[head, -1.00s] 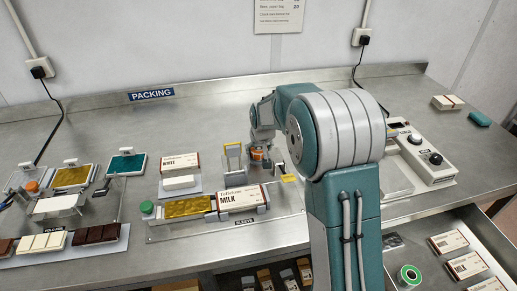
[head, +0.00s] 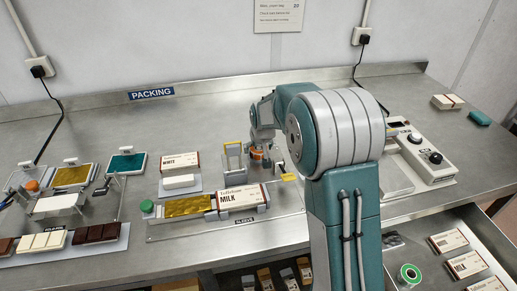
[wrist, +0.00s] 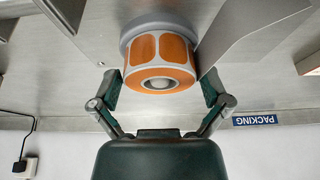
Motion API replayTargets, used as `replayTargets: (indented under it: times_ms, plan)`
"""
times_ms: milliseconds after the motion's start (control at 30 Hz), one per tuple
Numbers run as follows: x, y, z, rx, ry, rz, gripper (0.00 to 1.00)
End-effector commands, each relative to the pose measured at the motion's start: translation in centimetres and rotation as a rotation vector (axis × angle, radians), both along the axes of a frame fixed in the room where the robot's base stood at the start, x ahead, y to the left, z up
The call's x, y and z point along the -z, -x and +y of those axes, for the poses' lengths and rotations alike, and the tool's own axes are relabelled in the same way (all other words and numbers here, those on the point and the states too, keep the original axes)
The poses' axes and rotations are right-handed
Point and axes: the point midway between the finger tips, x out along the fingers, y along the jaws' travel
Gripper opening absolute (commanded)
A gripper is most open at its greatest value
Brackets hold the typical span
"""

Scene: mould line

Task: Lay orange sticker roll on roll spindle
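The orange sticker roll (wrist: 158,62) sits centred between my fingers in the wrist view, against a round grey base (wrist: 150,22). A grey rounded tip (wrist: 158,83) shows in the roll's core and looks like the spindle's end. My gripper (wrist: 162,95) is open, with one finger on each side of the roll and a small gap visible on both sides. In the head view the roll (head: 257,154) is a small orange patch under my gripper (head: 262,148), partly hidden by it.
A grey stand with a yellow handle (head: 233,155) is close to the left of the roll. A MILK carton (head: 240,197) lies in front on the sleeve plate. A control box (head: 430,158) is at right.

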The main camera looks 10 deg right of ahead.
Motion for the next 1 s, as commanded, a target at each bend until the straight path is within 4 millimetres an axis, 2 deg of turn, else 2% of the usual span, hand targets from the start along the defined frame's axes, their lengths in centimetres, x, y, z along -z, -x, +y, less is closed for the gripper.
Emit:
replayTargets:
  times_ms: [367,467,800,1000]
  plan:
    - [-0.4,0.1,0.0,0.0,0.0,0.0,1.0]
    - [-1.6,0.6,0.0,0.0,0.0,-0.003,1.0]
    - [-8.1,3.2,0.1,0.0,0.0,-0.003,1.0]
    - [-10.4,4.2,0.1,0.0,0.001,0.0,1.0]
